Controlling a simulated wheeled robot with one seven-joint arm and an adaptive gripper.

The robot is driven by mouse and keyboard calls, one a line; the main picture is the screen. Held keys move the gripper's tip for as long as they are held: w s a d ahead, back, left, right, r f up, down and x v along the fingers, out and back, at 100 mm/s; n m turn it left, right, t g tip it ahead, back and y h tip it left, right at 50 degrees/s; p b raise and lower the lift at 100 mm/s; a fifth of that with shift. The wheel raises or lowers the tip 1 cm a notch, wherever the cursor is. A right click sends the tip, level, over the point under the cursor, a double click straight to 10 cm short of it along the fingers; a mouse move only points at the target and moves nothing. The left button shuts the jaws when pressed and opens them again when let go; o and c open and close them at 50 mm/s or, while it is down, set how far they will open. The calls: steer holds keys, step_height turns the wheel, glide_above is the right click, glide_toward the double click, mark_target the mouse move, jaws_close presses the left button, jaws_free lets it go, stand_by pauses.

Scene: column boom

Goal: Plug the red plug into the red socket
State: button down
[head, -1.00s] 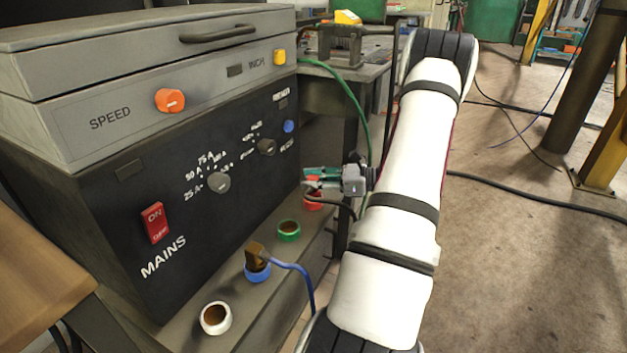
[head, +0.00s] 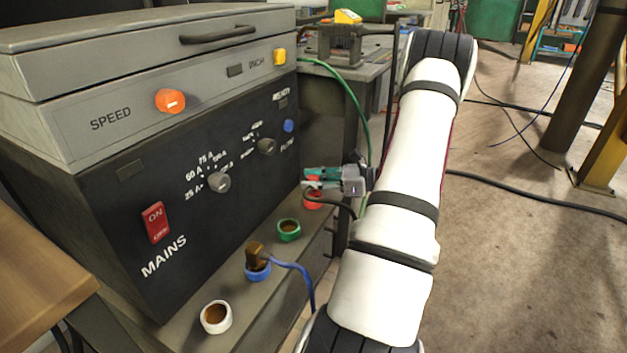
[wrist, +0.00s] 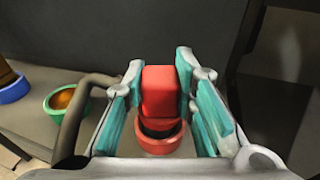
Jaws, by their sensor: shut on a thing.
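My gripper (head: 322,179) is shut on the red plug, with a teal finger pad on each side of it. The block-shaped red plug (wrist: 160,90) shows clearly between the fingers in the wrist view and is mostly hidden by them in the head view. The red socket (head: 313,203) is the far one in the row on the ledge, just below my gripper. In the wrist view, the red socket (wrist: 159,143) shows below the plug, with part of its dark opening visible. I cannot tell whether the plug's lower end touches or enters it. A dark cable curves beside my gripper.
The green socket (head: 289,230) and white socket (head: 216,318) are empty. The blue socket (head: 258,272) holds a brown plug (head: 256,252) with a blue cable. The black control panel (head: 110,240) rises close behind the row. Open floor lies to the right.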

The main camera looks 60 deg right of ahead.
steer(key=shift+f, duration=0.5)
steer(key=c, duration=1.6)
jaws_free()
steer(key=shift+s, duration=0.1)
steer(key=p+v, duration=0.1)
steer(key=v, duration=0.9)
steer(key=shift+s+d+p, duration=0.2)
steer(key=shift+s+p, duration=0.15)
steer(key=shift+p, duration=0.05)
